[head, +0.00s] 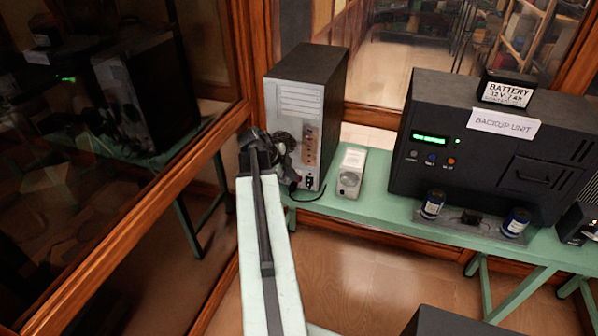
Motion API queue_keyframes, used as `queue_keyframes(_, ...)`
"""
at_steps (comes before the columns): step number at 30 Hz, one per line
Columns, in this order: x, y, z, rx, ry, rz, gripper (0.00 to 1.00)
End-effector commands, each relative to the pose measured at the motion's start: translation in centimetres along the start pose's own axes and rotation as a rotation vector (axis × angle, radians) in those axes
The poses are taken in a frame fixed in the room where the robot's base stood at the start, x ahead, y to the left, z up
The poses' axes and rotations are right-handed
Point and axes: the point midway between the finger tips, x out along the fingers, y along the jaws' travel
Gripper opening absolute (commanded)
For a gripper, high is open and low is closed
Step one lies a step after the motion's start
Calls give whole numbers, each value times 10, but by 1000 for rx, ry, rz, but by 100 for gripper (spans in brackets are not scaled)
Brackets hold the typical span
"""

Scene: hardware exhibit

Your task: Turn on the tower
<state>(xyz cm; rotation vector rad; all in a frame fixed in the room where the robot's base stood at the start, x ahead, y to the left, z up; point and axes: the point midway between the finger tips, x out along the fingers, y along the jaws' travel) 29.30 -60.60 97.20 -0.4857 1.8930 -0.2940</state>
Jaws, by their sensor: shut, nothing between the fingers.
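The tower (293,104) is an upright grey and black computer case at the left end of the green bench. The side towards me has a vent panel at the top, a column of coloured ports and a black socket near the bottom. My arm reaches up from the bottom of the head view. My dark gripper (277,143) is at the tower's lower left edge and hides part of that side. It is shut and holds nothing. I cannot tell whether it touches the tower. No power switch is clear at this size.
A small light grey box (351,172) stands right of the tower. A large black backup unit (465,155) with a lit green display fills the bench's right part, with a battery (505,91) on top. Wood-framed glass closes off the left and back.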

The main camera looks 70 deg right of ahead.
Motion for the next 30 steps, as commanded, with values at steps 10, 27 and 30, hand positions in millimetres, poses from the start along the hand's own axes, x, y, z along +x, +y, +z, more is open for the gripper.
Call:
queue_keyframes(10,-28,-1,0,-1,1,0,0)
queue_keyframes(27,-16,8,5,-25,-11,60,0)
queue_keyframes(30,-6,10,6,-24,-11,60,0)
